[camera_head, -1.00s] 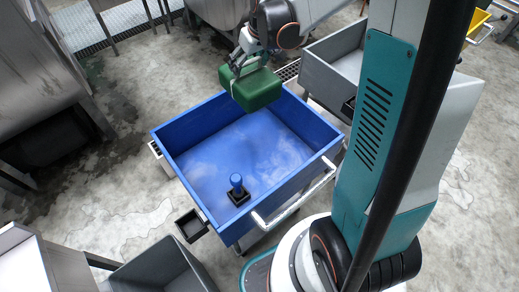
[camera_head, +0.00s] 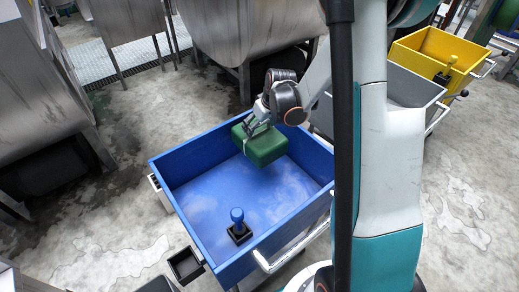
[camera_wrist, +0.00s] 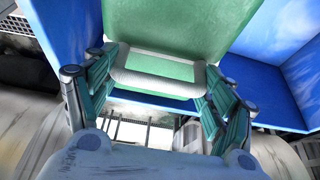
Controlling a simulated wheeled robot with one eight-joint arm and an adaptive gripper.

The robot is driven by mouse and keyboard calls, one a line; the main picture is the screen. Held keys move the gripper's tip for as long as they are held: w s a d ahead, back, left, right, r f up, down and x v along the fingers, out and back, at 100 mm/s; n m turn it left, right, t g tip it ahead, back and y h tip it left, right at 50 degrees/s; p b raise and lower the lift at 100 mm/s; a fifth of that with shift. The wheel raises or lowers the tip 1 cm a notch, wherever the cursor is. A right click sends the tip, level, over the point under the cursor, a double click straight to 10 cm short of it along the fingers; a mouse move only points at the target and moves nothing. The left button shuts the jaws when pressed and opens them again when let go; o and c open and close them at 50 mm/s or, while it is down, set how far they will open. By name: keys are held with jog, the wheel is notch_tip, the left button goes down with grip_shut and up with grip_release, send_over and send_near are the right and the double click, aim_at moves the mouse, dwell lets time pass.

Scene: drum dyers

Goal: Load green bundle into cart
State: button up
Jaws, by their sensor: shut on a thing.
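The green bundle (camera_head: 263,147) is a box-shaped block with a pale band around it. My gripper (camera_head: 252,127) is shut on it from above and holds it over the back part of the blue cart (camera_head: 196,219). In the wrist view the bundle (camera_wrist: 180,28) sits between the two fingers of my gripper (camera_wrist: 158,82), with a pale handle-like loop in front of it. The cart's blue walls (camera_wrist: 270,88) show beside and behind it. I cannot tell how far the bundle is above the cart floor.
A blue-topped post (camera_head: 237,216) stands on a black base inside the cart near its front. A grey cart (camera_head: 412,87) and a yellow cart (camera_head: 420,52) stand to the right. Metal drums (camera_head: 240,35) stand behind. The concrete floor at left is clear.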

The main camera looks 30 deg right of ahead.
aim_at(264, 137)
notch_tip(264, 137, down, 11)
jog(key=b, duration=0.4)
jog(key=shift+r, duration=0.1)
jog(key=o, duration=2.1)
jog(key=shift+c, duration=0.2)
jog(key=p+v, duration=0.4)
jog(key=v, duration=0.8)
jog(key=shift+r+p, duration=0.15)
jog(key=shift+p, duration=0.2)
